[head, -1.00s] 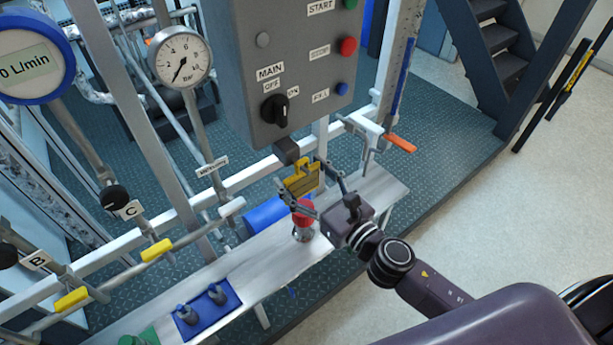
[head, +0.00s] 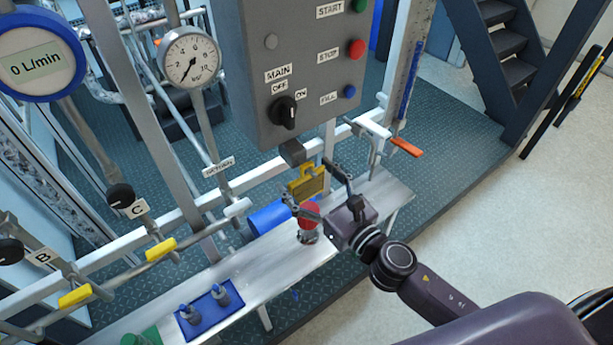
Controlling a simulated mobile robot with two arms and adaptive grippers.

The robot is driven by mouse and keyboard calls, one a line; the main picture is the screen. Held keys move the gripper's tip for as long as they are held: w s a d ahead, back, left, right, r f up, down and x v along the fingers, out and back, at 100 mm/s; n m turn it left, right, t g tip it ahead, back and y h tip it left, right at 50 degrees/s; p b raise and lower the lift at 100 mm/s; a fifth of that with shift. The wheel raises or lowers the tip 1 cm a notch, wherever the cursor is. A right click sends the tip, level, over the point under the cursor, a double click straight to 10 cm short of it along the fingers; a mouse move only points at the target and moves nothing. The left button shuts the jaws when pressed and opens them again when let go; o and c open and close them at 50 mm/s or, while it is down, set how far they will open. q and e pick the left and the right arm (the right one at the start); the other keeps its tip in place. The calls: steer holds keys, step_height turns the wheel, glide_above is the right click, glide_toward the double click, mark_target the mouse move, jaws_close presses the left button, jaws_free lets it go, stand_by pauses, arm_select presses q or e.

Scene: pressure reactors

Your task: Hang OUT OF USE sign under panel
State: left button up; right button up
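The yellow sign (head: 306,184) is upright just below the grey control panel (head: 290,70), close to the dark block (head: 293,152) on the panel's underside. A small loop shows at its top; I cannot tell whether it rests on a hook. Its lettering is too small to read. My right gripper (head: 307,178) reaches in from the lower right. Its two fingers are spread wide, one at each side of the sign, and I see no clear grip on it. My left gripper is not in view.
A blue tray (head: 207,309) with grey fittings lies on the bench. A valve with an orange handle (head: 406,147) is to the right. Pipes and gauges fill the left.

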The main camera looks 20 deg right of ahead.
steer(key=shift+o, duration=0.7)
steer(key=shift+s, duration=0.15)
steer(key=v, duration=1.2)
steer(key=s+d+f+m+g+h+b, duration=0.15)
steer(key=f+m, duration=0.55)
steer(key=f, duration=0.7)
steer(key=s+d+f+m+g+h+b, duration=0.1)
steer(key=s+d+f+m+g+h, duration=0.15)
steer(key=f+m, duration=0.85)
steer(key=s+d+f+m+g+h+b, duration=0.1)
steer(key=s+d+f+m+g+h, duration=0.2)
steer(key=f, duration=1.4)
steer(key=s+a+f+m+g+b, duration=0.1)
steer(key=s+f+m+g, duration=0.3)
steer(key=s+f+m, duration=0.4)
steer(key=s+f+m+g+b, duration=0.1)
steer(key=s+f+m+g, duration=0.4)
steer(key=s+f, duration=0.9)
steer(key=s+m, duration=0.3)
steer(key=s, duration=0.1)
steer(key=shift+s+a+f+m+y+b, duration=0.15)
steer(key=shift+a+f+m+y+b, duration=0.15)
steer(key=shift+a+y+b, duration=0.1)
